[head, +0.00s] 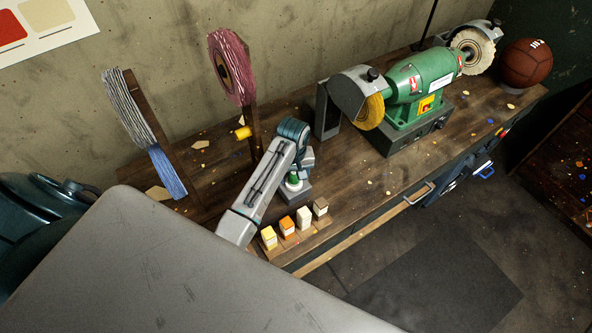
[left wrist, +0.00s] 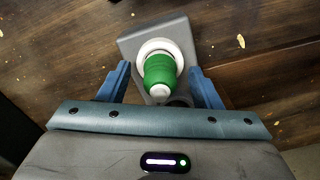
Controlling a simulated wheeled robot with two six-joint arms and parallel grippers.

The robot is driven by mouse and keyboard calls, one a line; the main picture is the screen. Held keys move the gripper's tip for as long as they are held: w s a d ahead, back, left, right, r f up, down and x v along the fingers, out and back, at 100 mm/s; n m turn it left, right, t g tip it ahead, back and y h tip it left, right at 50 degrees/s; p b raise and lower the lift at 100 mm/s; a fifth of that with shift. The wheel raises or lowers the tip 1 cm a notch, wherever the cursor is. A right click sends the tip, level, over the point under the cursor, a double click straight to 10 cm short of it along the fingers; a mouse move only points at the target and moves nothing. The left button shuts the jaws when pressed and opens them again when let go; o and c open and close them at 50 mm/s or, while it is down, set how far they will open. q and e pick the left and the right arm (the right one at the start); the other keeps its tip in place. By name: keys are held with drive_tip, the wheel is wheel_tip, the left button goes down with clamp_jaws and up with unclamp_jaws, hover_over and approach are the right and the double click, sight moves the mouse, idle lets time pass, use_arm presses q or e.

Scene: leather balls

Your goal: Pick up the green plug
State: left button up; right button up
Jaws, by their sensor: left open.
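The green plug (left wrist: 159,70) stands on a white round base on a grey block (left wrist: 131,46) in the left wrist view. It also shows in the head view (head: 293,178), small and partly hidden by my arm. My left gripper (left wrist: 160,76) is open. Its two blue fingers lie to the left and right of the plug in the picture, with gaps visible on both sides. In the head view, my left arm reaches over the bench from the lower left, with the gripper close by the plug. My right gripper is not in view.
Yellow, orange, white and brown blocks (head: 286,226) stand in a row at the bench's front edge. A green bench grinder (head: 425,80) and a leather ball (head: 527,63) are to the right. Upright buffing wheels (head: 231,66) stand at the back. A grey panel fills the lower left.

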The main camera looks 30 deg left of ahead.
sight(294, 173)
use_arm(q)
drive_tip(key=shift+w+a+f, duration=0.1)
drive_tip(key=shift+w+f, duration=0.15)
drive_tip(key=shift+f, duration=0.05)
drive_tip(key=shift+s+r, duration=0.1)
drive_tip(key=shift+s, duration=0.05)
drive_tip(key=shift+s+d+r, duration=0.2)
drive_tip(key=shift+s+r, duration=0.05)
drive_tip(key=shift+s, duration=0.05)
drive_tip(key=c, duration=1)
drive_tip(key=shift+w+r, duration=0.1)
wheel_tip(294, 173, up, 6)
drive_tip(key=b, duration=0.2)
drive_tip(key=shift+w+a+b, duration=0.1)
drive_tip(key=shift+w+b, duration=0.05)
drive_tip(key=shift+b, duration=0.15)
wheel_tip(294, 173, up, 2)
drive_tip(key=shift+r+p, duration=0.15)
drive_tip(key=shift+p, duration=0.35)
drive_tip(key=shift+r+p, duration=0.55)
drive_tip(key=shift+p, duration=0.05)
drive_tip(key=shift+f, duration=1.65)
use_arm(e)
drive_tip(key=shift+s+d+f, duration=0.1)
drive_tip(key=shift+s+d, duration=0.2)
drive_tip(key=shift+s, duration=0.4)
